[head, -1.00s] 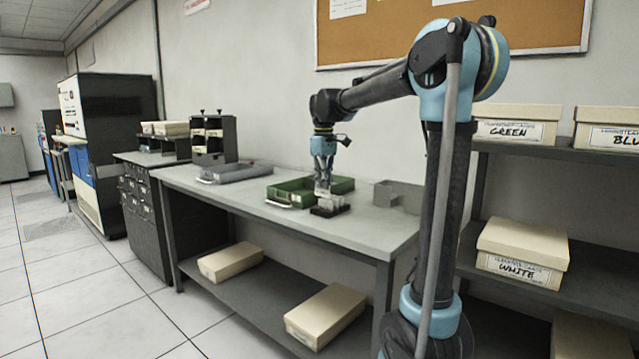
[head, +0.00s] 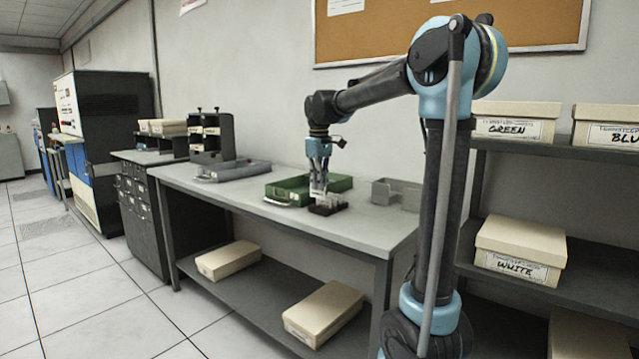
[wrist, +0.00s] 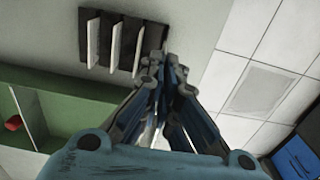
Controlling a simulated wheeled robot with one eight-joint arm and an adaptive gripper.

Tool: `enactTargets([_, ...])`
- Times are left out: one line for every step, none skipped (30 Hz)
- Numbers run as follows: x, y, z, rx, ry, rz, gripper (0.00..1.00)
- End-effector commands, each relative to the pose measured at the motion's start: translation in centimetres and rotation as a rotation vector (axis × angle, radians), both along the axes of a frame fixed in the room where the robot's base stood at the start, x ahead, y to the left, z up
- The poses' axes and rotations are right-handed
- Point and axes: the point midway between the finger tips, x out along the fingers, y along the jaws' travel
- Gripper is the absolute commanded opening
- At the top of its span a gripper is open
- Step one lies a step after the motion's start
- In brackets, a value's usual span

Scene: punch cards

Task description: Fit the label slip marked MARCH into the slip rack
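The slip rack (head: 328,209) is a small dark block on the bench with several pale slips standing in it. It also shows in the wrist view (wrist: 127,62), its slips edge-on in a row. My gripper (head: 318,188) points down just over the left part of the rack. In the wrist view my gripper (wrist: 163,62) has its fingers drawn together at the rack's right end. A pale slip (head: 318,195) shows at the fingertips, seemingly pinched between them. The fingers hide most of it, and no MARCH marking is readable. I cannot tell whether its lower edge is inside a slot.
A green tray (head: 282,201) lies behind and left of the rack; a red item (wrist: 14,123) sits inside. The bench front (head: 365,232) is clear.

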Motion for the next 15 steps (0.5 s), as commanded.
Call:
enactTargets([0.0, 0.0, -0.2, 0.0, 0.0, 0.0, 0.0])
enactTargets([0.0, 0.0, -0.3, 0.0, 0.0, 0.0, 0.0])
enactTargets([0.0, 0.0, -0.5, 0.001, 0.001, 0.0, 0.0])
enactTargets([0.0, 0.0, -0.6, 0.001, 0.001, 0.0, 0.0])
enactTargets([0.0, -0.1, -0.7, 0.001, 0.001, 0.0, 0.0])
enactTargets([0.0, -0.1, -0.9, 0.001, 0.001, 0.0, 0.0])
enactTargets([0.0, -0.1, -1.0, 0.001, 0.001, 0.0, 0.0])
enactTargets([0.0, -0.1, -1.1, 0.001, 0.001, -0.001, 0.0])
enactTargets([0.0, -0.1, -1.3, 0.001, 0.001, -0.001, 0.0])
enactTargets([0.0, -0.1, -1.4, 0.001, 0.001, -0.001, 0.0])
enactTargets([0.0, -0.1, -1.5, 0.001, 0.001, -0.001, 0.0])
enactTargets([0.0, -0.1, -1.7, 0.001, 0.002, -0.001, 0.0])
enactTargets([0.0, -0.1, -1.8, 0.001, 0.002, -0.001, 0.0])
enactTargets([0.0, -0.1, -1.9, 0.001, 0.002, -0.001, 0.0])
enactTargets([0.0, -0.2, -2.1, 0.001, 0.002, -0.001, 0.0])
